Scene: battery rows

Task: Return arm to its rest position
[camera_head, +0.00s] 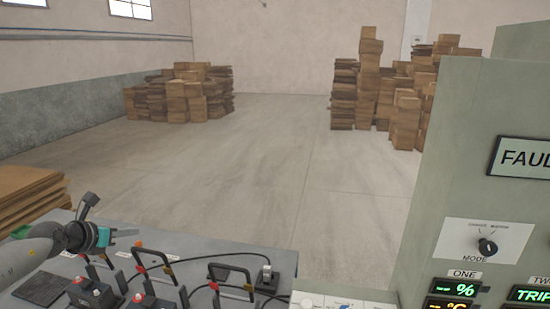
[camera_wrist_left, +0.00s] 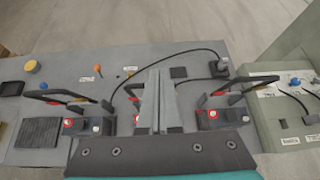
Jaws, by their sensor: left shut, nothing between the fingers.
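My left gripper (camera_head: 127,233) comes in from the left in the head view, above the far left part of a grey bench top (camera_head: 225,249). Its fingers are together with nothing between them. In the left wrist view the shut fingers (camera_wrist_left: 158,85) point over the bench, between two black-handled battery units. My right gripper does not show in either view.
Battery units with black handles (camera_head: 232,268) and red and white terminals stand along the bench under the gripper. A black cable runs to a plug (camera_head: 267,272). A tall green cabinet (camera_head: 455,190) stands at right. Stacked cardboard (camera_head: 30,190) lies at left. Open floor lies beyond.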

